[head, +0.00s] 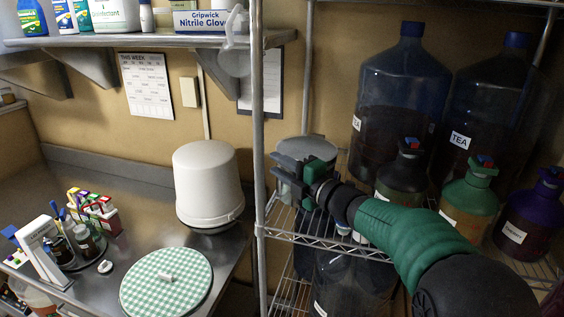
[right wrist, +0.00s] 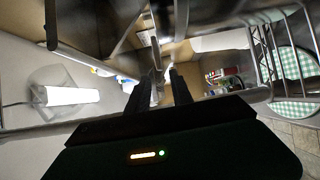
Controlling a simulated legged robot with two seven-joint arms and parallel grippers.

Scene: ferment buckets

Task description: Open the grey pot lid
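The grey pot (head: 318,122) stands on the wire shelf just right of the rack's front post, with its round grey lid (head: 322,146) on top. My right gripper (head: 279,170) is in front of it in the head view and hides much of its body. I cannot tell whether the gripper touches the pot or lid. In the right wrist view the two dark fingers of the right gripper (right wrist: 158,88) stand apart with nothing clear between them. My left gripper is not in view.
The rack's metal post (head: 258,120) stands close left of my right gripper. Large blue jugs (head: 402,85) and smaller bottles (head: 468,200) crowd the shelf to the right. A white bucket (head: 208,185) and a green checked round cover (head: 150,285) are on the steel bench.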

